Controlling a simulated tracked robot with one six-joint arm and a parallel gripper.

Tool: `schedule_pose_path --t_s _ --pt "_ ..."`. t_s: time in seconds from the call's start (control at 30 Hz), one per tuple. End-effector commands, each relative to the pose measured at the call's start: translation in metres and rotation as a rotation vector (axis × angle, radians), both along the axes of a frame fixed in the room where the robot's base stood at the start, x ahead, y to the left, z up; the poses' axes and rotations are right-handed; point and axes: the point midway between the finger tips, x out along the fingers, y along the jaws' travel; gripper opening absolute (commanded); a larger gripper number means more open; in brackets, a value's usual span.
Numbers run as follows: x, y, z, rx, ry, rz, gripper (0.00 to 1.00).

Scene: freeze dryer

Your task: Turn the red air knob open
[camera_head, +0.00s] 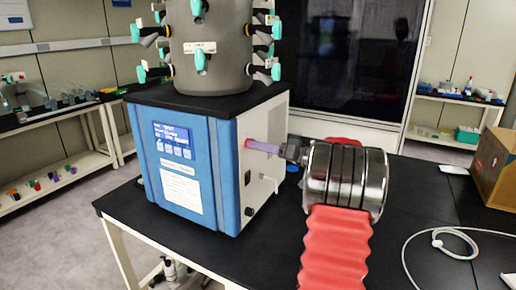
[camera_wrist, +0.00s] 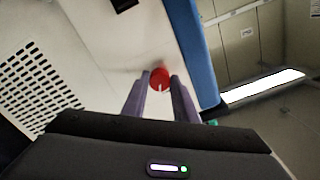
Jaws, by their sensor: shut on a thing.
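The red air knob (camera_wrist: 160,78) is on the white side panel of the freeze dryer (camera_head: 183,165). In the wrist view the knob sits between the tips of my gripper's two purple-grey fingers (camera_wrist: 160,84). A small white mark shows on its face. In the head view my gripper (camera_head: 252,145) reaches left to the panel, with its fingertips at the knob, of which only a bit of red (camera_head: 248,142) shows. My gripper is shut on the knob.
The freeze dryer stands on a black-topped table (camera_head: 430,215). A cardboard box (camera_head: 494,165) and a coiled white cable (camera_head: 455,243) lie to the right. A grey chamber with green-handled valves (camera_head: 208,45) rises above the unit. A vent grille (camera_wrist: 38,88) shows in the wrist view.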

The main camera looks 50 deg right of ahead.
Motion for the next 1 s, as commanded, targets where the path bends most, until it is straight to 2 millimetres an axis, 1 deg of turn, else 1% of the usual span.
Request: schedule_pose_path --t_s 1.0 --pt "0.0004 -0.0006 -0.0003 0.919 0.265 -0.005 0.04"
